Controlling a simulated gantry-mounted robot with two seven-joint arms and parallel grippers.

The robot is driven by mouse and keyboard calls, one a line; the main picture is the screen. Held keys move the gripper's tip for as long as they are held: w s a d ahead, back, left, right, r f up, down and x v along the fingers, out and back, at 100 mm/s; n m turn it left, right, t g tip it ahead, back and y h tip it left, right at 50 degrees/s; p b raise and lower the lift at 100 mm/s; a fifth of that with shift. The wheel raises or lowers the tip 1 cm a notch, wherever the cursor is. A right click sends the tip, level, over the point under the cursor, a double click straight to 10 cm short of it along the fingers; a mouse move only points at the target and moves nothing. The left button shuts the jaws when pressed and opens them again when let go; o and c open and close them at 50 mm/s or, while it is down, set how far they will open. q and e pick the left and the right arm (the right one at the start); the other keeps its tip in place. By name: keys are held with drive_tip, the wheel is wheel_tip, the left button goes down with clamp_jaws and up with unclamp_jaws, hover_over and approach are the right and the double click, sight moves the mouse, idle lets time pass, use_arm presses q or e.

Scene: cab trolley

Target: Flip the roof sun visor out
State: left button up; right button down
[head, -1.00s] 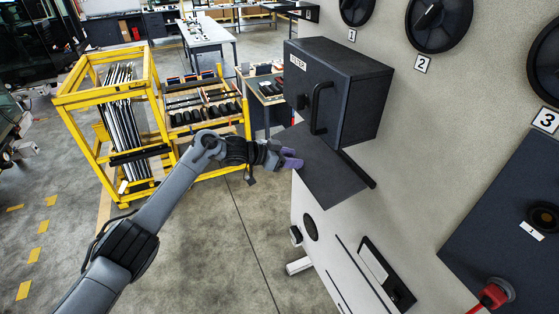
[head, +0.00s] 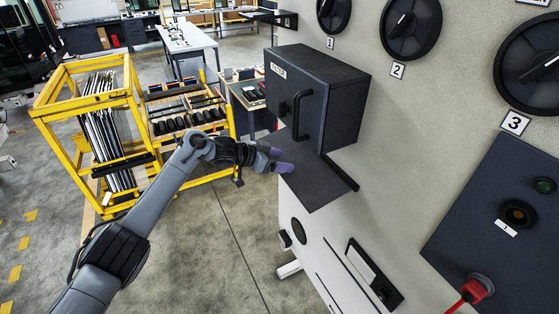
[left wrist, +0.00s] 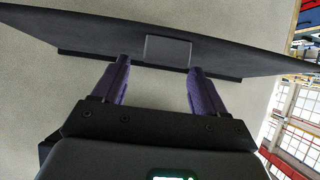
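A dark flat panel (head: 318,182), which I take to be the sun visor, sticks out from the pale wall below the dark box. It also shows nearly edge-on across the left wrist view (left wrist: 90,38). A small grey rectangular tab (left wrist: 167,51) sits at its middle. My left gripper (head: 277,160) is at the panel's outer left edge. In the left wrist view its two purple fingers (left wrist: 157,82) are apart, one on either side of the tab, with nothing between them. I cannot tell whether a fingertip touches the panel. My right gripper is not in view.
The dark box (head: 318,98) with a handle (head: 302,122) hangs just above the panel. Large dials (head: 410,25) and a control panel with a red handle (head: 472,290) are on the wall to the right. A yellow rack (head: 92,130) stands at left. Open floor lies below my left arm.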

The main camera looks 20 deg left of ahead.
use_arm(q)
drive_tip(key=b+v, duration=0.3)
drive_tip(key=v, duration=0.8)
drive_tip(key=shift+w, duration=0.1)
idle(0.4)
